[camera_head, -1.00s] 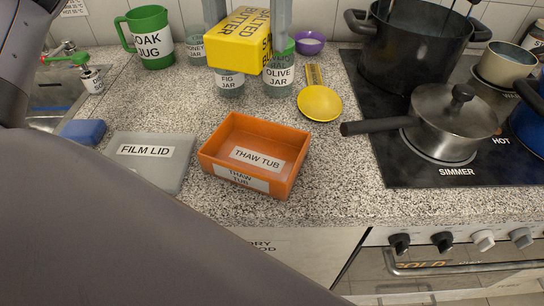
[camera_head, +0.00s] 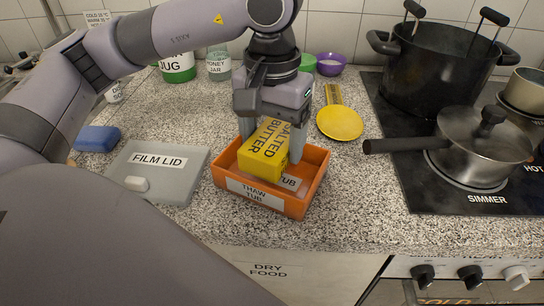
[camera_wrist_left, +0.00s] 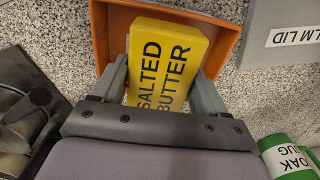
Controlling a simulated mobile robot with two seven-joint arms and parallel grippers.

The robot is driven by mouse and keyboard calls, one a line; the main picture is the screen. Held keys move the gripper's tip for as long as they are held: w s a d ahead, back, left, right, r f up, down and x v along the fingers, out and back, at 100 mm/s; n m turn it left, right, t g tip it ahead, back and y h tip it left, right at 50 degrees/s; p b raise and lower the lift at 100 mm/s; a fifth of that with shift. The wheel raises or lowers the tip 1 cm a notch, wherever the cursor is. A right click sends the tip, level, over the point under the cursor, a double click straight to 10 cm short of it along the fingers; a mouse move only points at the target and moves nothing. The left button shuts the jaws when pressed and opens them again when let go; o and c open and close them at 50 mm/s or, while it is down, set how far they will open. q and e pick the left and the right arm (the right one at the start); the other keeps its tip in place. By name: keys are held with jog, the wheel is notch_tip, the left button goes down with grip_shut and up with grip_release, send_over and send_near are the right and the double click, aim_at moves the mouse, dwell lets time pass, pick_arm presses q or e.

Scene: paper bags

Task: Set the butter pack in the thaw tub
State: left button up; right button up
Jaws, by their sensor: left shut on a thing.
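The yellow butter pack (camera_head: 264,156), lettered SALTED BUTTER, is tilted between the fingers of my left gripper (camera_head: 272,145). The gripper is shut on it and points down from above. The pack is over and partly within the orange thaw tub (camera_head: 312,180); I cannot tell whether it touches the tub's floor. In the left wrist view the pack (camera_wrist_left: 165,55) sits between both fingers (camera_wrist_left: 165,85), with the orange tub wall (camera_wrist_left: 228,40) around it. Part of the tub's inner label is hidden by the pack. My right gripper is not in view.
A grey film lid (camera_head: 155,180) lies left of the tub, with a blue sponge (camera_head: 97,138) beyond it. A yellow spoon rest (camera_head: 340,123) lies behind right. A saucepan (camera_head: 480,145) has its handle toward the tub. Jars and a jug (camera_head: 178,68) stand behind.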

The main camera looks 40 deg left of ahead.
aim_at(272, 138)
pick_arm(q)
jog(key=shift+f, duration=2)
jog(key=shift+f, duration=0.1)
jog(key=shift+f+b, duration=0.2)
jog(key=shift+b, duration=0.2)
jog(key=o, duration=1.3)
jog(key=shift+r, duration=0.1)
jog(key=shift+o, duration=0.2)
jog(key=shift+r, duration=0.1)
notch_tip(272, 138, up, 12)
jog(key=shift+r+p, duration=0.1)
jog(key=shift+p, duration=0.65)
